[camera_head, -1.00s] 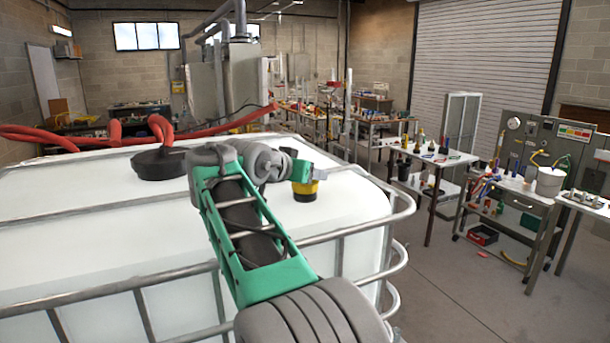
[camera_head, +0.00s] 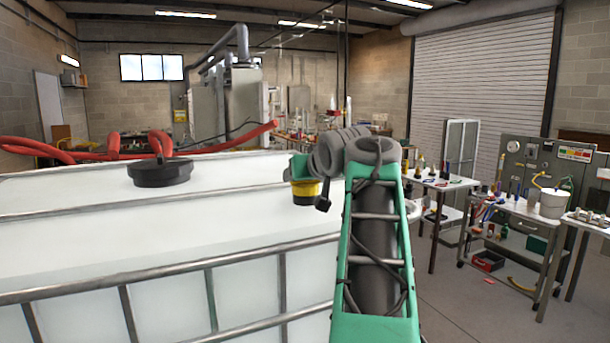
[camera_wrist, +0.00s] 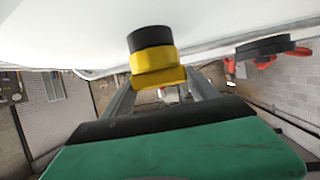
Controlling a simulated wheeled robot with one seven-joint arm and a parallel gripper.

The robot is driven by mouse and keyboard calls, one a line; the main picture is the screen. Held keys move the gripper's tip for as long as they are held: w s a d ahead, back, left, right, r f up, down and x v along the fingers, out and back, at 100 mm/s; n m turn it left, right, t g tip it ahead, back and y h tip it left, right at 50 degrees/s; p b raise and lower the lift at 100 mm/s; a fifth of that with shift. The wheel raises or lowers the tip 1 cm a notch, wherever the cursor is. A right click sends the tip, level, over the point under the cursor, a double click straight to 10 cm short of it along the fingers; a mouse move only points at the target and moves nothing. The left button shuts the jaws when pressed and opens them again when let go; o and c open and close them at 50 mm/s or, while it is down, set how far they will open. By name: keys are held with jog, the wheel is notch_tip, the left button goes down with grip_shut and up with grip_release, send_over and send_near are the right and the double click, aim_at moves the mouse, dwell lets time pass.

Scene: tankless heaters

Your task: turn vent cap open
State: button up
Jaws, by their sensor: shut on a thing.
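The vent cap (camera_head: 305,187), yellow above a black base, stands upright on the top of the white tank (camera_head: 150,235), near its right end. In the wrist view the picture is upside down, and the vent cap (camera_wrist: 155,62) hangs from the pale tank top with its yellow part towards me. My gripper (camera_wrist: 162,90) has its two grey fingers on either side of the yellow part, shut on it. In the head view my gripper (camera_head: 300,168) is at the cap, partly hidden by my own wrist, so the finger contact is not clear there.
A larger black lid (camera_head: 160,172) sits on the tank to the left, with red hoses (camera_head: 150,143) behind it. Metal cage bars (camera_head: 170,280) run along the tank's near side. Workbenches (camera_head: 515,205) with tools stand at the right. Some bare floor (camera_head: 470,300) lies between.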

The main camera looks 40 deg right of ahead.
jog(key=shift+r+n+t+y+p, duration=0.15)
jog(key=shift+n+t+y+p, duration=0.25)
jog(key=shift+n+y+p, duration=0.6)
jog(key=o, duration=1.4)
jog(key=shift+c, duration=0.2)
jog(key=v, duration=0.7)
jog(key=shift+s+b, duration=0.2)
jog(key=shift+b, duration=0.1)
jog(key=shift+s+a, duration=0.1)
jog(key=shift+s, duration=0.05)
